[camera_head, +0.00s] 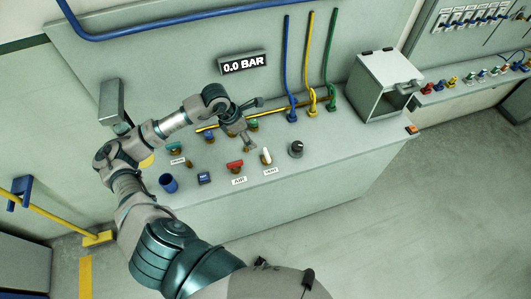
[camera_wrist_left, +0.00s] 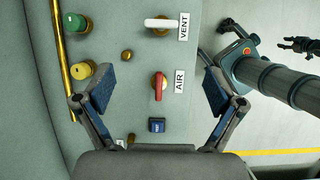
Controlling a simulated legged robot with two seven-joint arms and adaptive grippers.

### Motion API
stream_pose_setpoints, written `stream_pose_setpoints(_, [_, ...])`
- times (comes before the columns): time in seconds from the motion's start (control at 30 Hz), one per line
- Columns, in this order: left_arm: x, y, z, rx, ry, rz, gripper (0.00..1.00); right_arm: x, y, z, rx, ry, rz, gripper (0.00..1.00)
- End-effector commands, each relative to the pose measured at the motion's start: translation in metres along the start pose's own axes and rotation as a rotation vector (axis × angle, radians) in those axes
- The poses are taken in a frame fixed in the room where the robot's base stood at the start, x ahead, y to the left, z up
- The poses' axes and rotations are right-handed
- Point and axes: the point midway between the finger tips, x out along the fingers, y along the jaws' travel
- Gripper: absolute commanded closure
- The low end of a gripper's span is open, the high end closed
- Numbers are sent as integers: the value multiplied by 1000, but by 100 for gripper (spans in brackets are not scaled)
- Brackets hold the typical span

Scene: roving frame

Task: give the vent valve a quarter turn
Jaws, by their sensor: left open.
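The vent valve (camera_head: 266,156) has a white lever handle and stands on the sloped console top, behind its VENT label (camera_head: 271,170). In the left wrist view its white handle (camera_wrist_left: 162,23) lies across the picture at the top, beside the upright-printed label. My left gripper (camera_head: 256,120) is open above the console, behind and left of the valve. In the left wrist view the spread fingers (camera_wrist_left: 157,85) frame the red AIR valve (camera_wrist_left: 159,86), and the vent valve lies beyond the tips. Nothing is held. A dark gripper-like part (camera_wrist_left: 292,44), possibly my right gripper, shows at the right.
The red AIR valve (camera_head: 235,166) is left of the vent valve, with a black knob (camera_head: 296,148) to the right. A blue button (camera_head: 204,178) and blue cup (camera_head: 168,183) stand further left. A yellow rail (camera_head: 207,128) runs behind. The display (camera_head: 243,64) reads 0.0 BAR.

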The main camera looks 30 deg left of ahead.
Motion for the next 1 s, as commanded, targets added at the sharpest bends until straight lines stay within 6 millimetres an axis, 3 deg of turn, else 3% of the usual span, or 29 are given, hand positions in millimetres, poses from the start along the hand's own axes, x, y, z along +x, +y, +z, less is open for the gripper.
stream_pose_setpoints(0.6, [135, -2, 0, -3, -5, -10, 6, -20, -1, -3, 1, -1, 2, 60])
stream_pose_setpoints(0.8, [159, -3, 1, -2, -5, -9, 6, -22, -2, -4, 1, 0, 1, 60])
stream_pose_setpoints(1.0, [166, -2, 0, -1, -4, -7, 6, -22, -2, -4, 1, 0, 1, 60])
